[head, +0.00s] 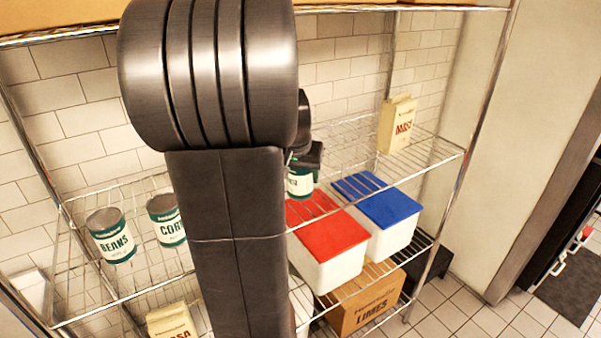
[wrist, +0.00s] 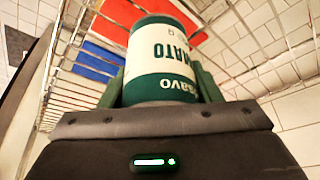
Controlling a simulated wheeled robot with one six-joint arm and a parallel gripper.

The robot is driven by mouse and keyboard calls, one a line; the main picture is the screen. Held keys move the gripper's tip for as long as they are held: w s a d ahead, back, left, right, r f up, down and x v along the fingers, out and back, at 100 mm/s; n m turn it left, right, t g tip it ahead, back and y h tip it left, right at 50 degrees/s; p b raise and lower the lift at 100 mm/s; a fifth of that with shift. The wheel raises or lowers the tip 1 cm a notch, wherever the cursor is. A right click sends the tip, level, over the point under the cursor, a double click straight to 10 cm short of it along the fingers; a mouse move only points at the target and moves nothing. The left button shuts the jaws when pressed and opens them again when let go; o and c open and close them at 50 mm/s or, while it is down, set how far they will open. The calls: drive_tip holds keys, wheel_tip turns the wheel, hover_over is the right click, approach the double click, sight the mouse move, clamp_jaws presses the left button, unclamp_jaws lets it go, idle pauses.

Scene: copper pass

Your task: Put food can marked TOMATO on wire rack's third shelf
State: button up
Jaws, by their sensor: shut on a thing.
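The food can marked TOMATO (wrist: 160,58) is white and green and fills the middle of the wrist view, between the fingers of my gripper (wrist: 160,85). Its lettering is upside down in that view. In the head view the can (head: 300,182) shows partly, below my gripper (head: 308,157), with my arm hiding its left part. The can is at the wire rack's (head: 455,158) shelf that also bears the other cans. I cannot tell whether its base touches the wires.
A BEANS can (head: 111,238) and a CORN can (head: 165,222) stand left of my arm. A MASA carton (head: 397,125) stands at the right. Red-lidded (head: 325,245) and blue-lidded (head: 385,205) bins and a LIMES box (head: 365,300) sit lower. Bare wire shows around the MASA carton.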

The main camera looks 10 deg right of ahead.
drive_tip(key=o, duration=1.3)
drive_tip(key=shift+f, duration=0.1)
drive_tip(key=shift+r, duration=0.35)
drive_tip(key=v, duration=1.1)
drive_tip(key=shift+s+r, duration=0.2)
drive_tip(key=shift+r, duration=0.1)
drive_tip(key=shift+f, duration=0.1)
